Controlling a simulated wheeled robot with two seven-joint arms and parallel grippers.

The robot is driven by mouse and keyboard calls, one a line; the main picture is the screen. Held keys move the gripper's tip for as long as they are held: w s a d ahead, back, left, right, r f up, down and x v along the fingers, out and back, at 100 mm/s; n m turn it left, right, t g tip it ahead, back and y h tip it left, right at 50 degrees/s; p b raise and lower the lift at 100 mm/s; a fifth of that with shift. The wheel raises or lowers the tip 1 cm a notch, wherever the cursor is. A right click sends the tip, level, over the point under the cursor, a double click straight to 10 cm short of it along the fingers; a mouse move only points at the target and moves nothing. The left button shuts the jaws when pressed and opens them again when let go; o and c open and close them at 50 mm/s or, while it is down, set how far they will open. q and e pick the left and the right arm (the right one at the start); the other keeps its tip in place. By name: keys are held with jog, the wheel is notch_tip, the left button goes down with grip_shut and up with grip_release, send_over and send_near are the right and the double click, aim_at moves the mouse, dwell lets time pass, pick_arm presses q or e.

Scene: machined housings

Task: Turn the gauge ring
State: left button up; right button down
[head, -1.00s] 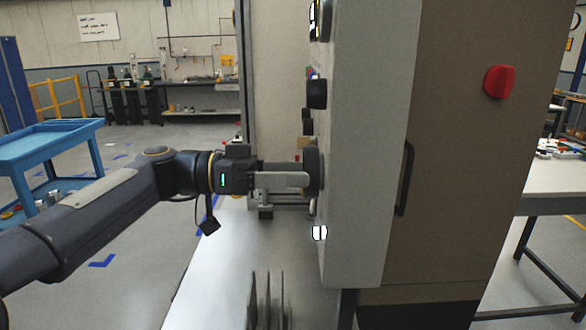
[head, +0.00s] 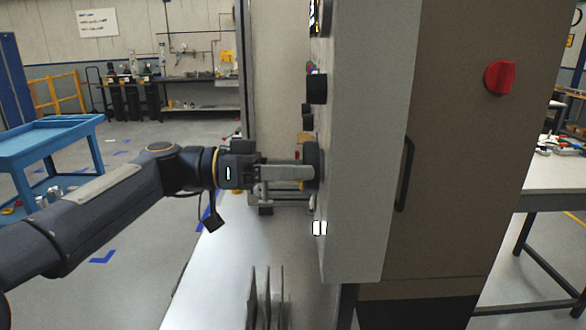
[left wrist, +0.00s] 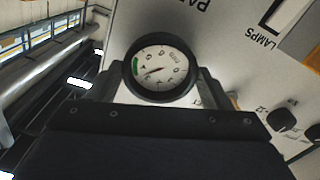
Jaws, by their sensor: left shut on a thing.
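The gauge (left wrist: 162,69) shows in the left wrist view with a black ring (left wrist: 129,84) around a white dial, which has numbers, a needle and a green arc. In the head view the ring (head: 312,166) is seen edge-on, standing out from the left face of the pale panel. My left gripper (head: 308,172) reaches it from the left and is shut on the ring, with one finger on each side of it in the wrist view. My right gripper is in neither view.
Black knobs (head: 316,89) stick out of the panel (head: 365,150) above the gauge, and a white fitting (head: 319,228) sits below it. Upright thin plates (head: 265,295) stand on the bench (head: 215,285) underneath. A red knob (head: 499,78) and a black handle (head: 405,173) are on the cabinet's brown side.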

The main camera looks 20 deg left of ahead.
pick_arm(q)
jog(key=shift+n, duration=2.9)
jog(key=o, duration=1)
jog(key=b+v, duration=0.1)
jog(key=v, duration=0.6)
jog(key=shift+s+a+r+b, duration=0.1)
jog(key=shift+s+a+b, duration=0.1)
jog(key=shift+a+b, duration=0.2)
